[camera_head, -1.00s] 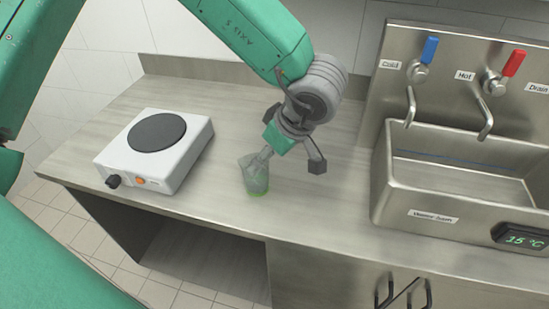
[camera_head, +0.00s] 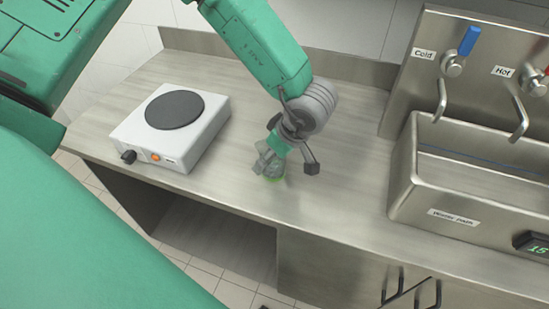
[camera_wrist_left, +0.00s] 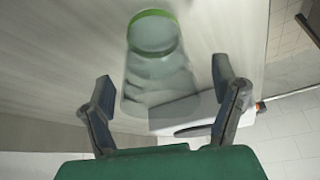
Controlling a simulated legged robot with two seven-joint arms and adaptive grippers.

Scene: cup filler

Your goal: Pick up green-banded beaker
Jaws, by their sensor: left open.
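The green-banded beaker (camera_head: 274,170) is a clear glass beaker on the grey counter, right of the hot plate. My left gripper (camera_head: 285,163) is over it in the head view and hides much of it. In the left wrist view the beaker (camera_wrist_left: 155,65) shows with its green band at the top of the picture. My left gripper (camera_wrist_left: 165,95) is open there, with one finger to each side of the beaker's near end. I cannot tell whether a finger touches the glass. My right gripper is not in view.
A white hot plate (camera_head: 205,133) with a dark round top stands left of the beaker. A steel water bath (camera_head: 405,190) with cold and hot taps is at the right. The bare counter (camera_head: 335,215) is clear between them, and its front edge is near the beaker.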

